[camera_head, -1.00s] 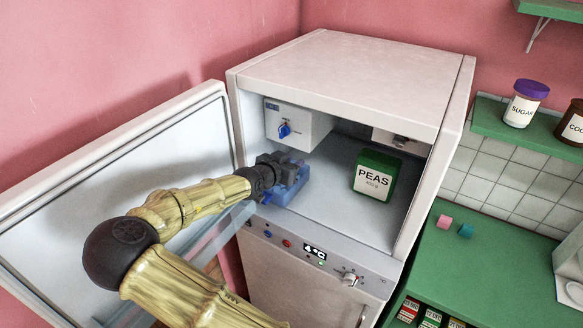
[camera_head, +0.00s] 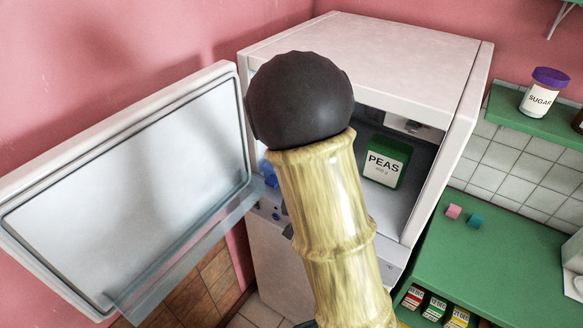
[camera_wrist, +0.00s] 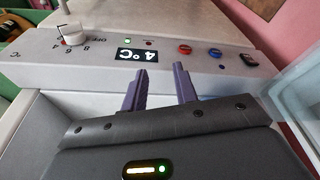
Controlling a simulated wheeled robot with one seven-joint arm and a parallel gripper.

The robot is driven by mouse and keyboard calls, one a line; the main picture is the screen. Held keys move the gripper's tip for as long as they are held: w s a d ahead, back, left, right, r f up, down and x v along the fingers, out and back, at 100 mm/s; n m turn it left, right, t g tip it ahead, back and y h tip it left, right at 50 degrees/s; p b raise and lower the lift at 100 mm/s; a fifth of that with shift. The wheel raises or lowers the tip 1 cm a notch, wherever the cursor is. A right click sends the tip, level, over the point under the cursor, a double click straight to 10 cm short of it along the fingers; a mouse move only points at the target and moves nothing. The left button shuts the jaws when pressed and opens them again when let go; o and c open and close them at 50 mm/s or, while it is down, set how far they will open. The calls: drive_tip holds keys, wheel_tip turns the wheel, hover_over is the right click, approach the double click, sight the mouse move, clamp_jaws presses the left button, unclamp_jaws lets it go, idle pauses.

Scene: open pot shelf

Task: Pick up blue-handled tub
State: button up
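A blue tub (camera_head: 269,172) shows as a small sliver at the left front of the open fridge compartment in the head view. My arm's dark joint hides most of it, so its handle cannot be made out clearly. My gripper is hidden behind my arm in the head view. In the wrist view my gripper (camera_wrist: 160,86) has its two purple fingers apart, with nothing seen between them. They point at the fridge's white front, near the control panel (camera_wrist: 95,52). The tub does not show in the wrist view.
The fridge door (camera_head: 130,190) stands open at the left. A green PEAS box (camera_head: 385,162) sits inside at the right. A green counter (camera_head: 500,265) with a pink and a teal block is at the right, below a shelf holding a SUGAR jar (camera_head: 541,95).

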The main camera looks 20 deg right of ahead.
drive_tip(key=s+a+r+n, duration=0.2)
drive_tip(key=s+r+n, duration=0.1)
drive_tip(key=s, duration=0.2)
drive_tip(key=s+a+r+n+y, duration=0.1)
drive_tip(key=s+a+r+n, duration=0.1)
drive_tip(key=s+r+n, duration=0.1)
drive_tip(key=shift+s+a+r+y, duration=0.3)
drive_tip(key=shift+s+r, duration=0.25)
drive_tip(key=shift+s, duration=0.45)
drive_tip(key=shift+o, duration=0.8)
drive_tip(key=shift+a, duration=0.4)
